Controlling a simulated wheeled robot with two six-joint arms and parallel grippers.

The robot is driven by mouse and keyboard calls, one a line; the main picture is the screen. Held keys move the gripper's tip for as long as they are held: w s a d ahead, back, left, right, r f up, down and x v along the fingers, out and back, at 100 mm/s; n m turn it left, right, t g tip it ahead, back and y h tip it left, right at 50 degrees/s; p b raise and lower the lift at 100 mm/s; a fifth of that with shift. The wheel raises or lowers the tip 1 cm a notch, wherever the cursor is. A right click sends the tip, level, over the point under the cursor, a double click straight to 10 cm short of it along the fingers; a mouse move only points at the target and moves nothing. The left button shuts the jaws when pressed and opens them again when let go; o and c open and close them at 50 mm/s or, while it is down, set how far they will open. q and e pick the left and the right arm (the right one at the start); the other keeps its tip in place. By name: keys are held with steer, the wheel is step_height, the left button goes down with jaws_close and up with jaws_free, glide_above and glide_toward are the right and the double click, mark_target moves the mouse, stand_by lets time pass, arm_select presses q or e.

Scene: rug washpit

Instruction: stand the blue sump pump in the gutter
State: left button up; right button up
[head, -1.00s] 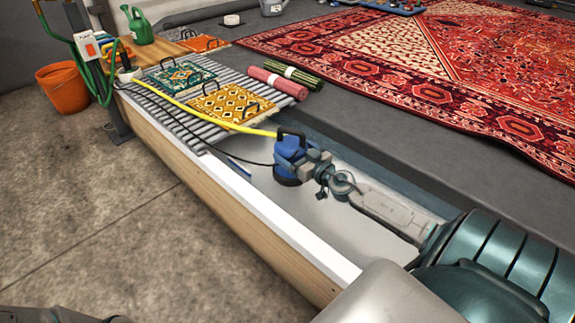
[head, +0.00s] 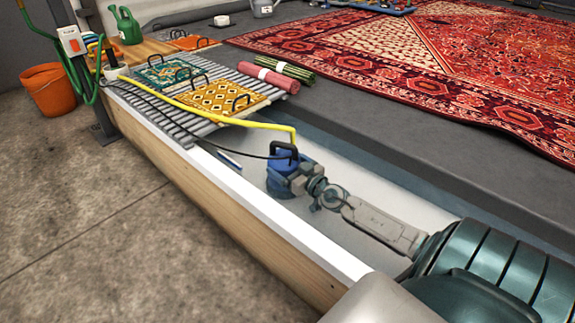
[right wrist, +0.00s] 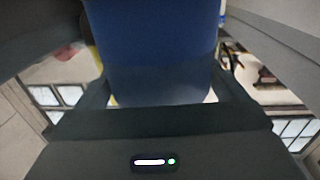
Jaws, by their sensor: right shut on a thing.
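The blue sump pump (head: 280,174) has a black handle on top, a yellow hose (head: 205,111) and a black cable. My right gripper (head: 292,180) is shut on it from the right, and the pump looks upright. The right wrist view shows the pump's blue body (right wrist: 152,50) filling the space between the fingers. The pump is low inside the pale gutter (head: 345,208), between the white-topped wooden wall and the dark floor edge. I cannot tell whether its base touches the gutter floor. My left gripper is not in view.
Rolled pink (head: 268,77) and green mats lie beside. A wooden wall (head: 200,190) bounds the left.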

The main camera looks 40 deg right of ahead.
steer(key=shift+r, duration=0.15)
steer(key=o, duration=1.7)
steer(key=s, duration=1.2)
